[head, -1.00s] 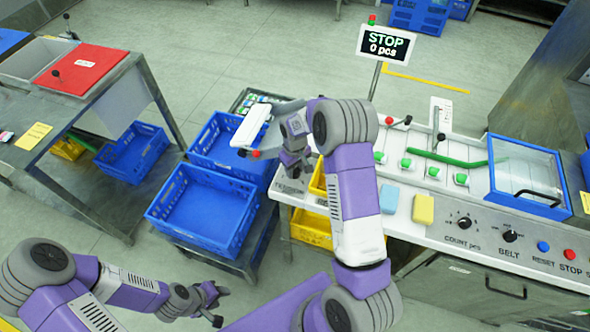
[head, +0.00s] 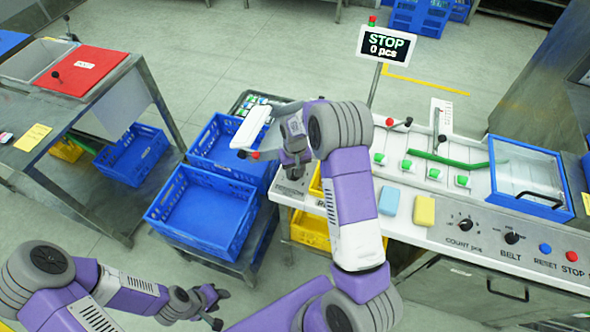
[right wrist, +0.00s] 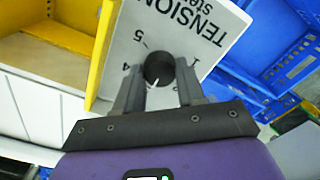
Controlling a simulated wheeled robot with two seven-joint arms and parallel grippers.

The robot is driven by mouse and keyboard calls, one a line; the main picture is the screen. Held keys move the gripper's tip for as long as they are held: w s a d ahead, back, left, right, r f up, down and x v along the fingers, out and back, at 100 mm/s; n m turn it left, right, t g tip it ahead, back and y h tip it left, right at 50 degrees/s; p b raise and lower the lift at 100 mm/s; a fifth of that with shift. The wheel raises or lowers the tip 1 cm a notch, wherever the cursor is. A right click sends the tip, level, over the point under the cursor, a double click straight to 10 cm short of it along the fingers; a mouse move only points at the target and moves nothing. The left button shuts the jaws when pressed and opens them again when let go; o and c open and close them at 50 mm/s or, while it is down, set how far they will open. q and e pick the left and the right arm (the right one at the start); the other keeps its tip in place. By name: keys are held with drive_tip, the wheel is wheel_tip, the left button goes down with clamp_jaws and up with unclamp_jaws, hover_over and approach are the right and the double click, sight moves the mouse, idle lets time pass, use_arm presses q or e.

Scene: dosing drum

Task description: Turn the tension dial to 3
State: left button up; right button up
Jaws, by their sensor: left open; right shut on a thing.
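The tension dial is a round black knob (right wrist: 158,67) on a white panel (right wrist: 205,22) lettered TENSION in the right wrist view. My right gripper (right wrist: 158,80) is shut on the knob, one finger on each side. The knob's white pointer mark faces down in that view, towards the gripper. Numerals 5 and 4 show left of the knob and 1 at its right; the fingers and gripper hide the others. In the head view my right gripper (head: 296,168) is over the panel's left end, hiding the knob. My left gripper (head: 214,306) is open and empty, low, away from the panel.
A display (head: 386,45) reads STOP, 0 pcs. Blue crates (head: 200,212) stand left of the machine, yellow bins (head: 312,230) beneath its left end. Blue and yellow blocks (head: 424,210) sit near my right forearm. COUNT and BELT knobs (head: 511,237) are farther right.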

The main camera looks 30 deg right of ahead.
drive_tip(key=o, duration=1)
drive_tip(key=shift+o, duration=0.2)
wheel_tip(320, 180, up, 8)
drive_tip(key=shift+f+p, duration=0.2)
drive_tip(key=shift+p, duration=0.15)
